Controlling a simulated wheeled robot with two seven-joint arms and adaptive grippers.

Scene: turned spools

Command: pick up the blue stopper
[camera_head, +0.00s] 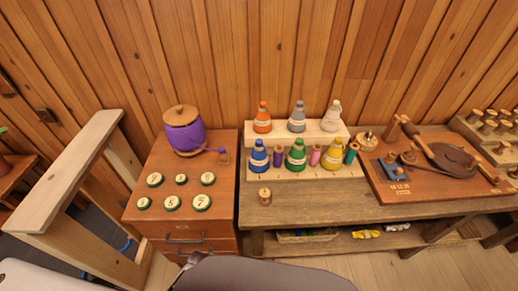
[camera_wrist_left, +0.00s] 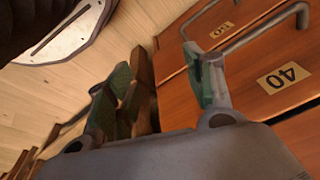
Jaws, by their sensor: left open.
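A blue conical bottle (camera_head: 258,158) with a pale label stands at the left end of the front step of a light wooden rack. Its narrow blue top (camera_head: 258,143) looks like the blue stopper; at this size I cannot tell where stopper and bottle part. My left gripper (camera_wrist_left: 162,70) is open and empty in the left wrist view, in front of wooden drawer fronts. The blue bottle is not in that view, and the gripper is well away from it. My right gripper is in neither view.
Orange, grey and white bottles stand on the rack's back step (camera_head: 277,132). Green and yellow bottles and coloured spools share the front step. A drawer cabinet (camera_head: 222,185) with a purple pot (camera_head: 185,135) stands left. A small wooden spool (camera_head: 265,196) stands before the rack.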

